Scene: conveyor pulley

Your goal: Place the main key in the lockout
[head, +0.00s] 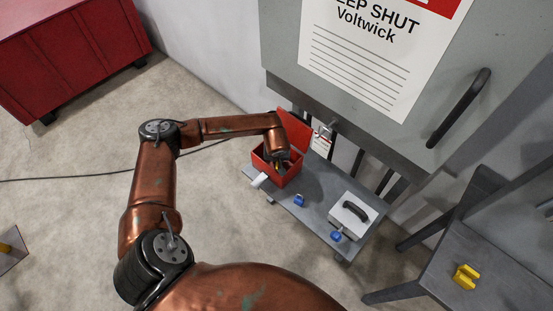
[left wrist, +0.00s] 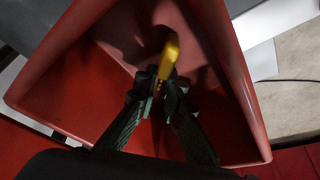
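The red lockout box (head: 290,180) stands on the grey shelf with its lid (head: 295,130) raised. My left gripper (head: 279,166) reaches down into it from above. In the left wrist view, the fingers of my left gripper (left wrist: 164,86) are closed around a yellow key (left wrist: 171,52), inside the walls of the red box (left wrist: 70,105). The key's lower end is hidden between the fingers, and I cannot tell whether it touches the box floor. My right gripper is in neither view.
The grey shelf (head: 316,212) also holds two small blue items (head: 299,200) and a pale case (head: 345,220) with a black handle. A grey cabinet (head: 460,40) hangs above. A yellow object (head: 466,277) lies on the right-hand table (head: 500,285). A red chest (head: 70,50) stands at left.

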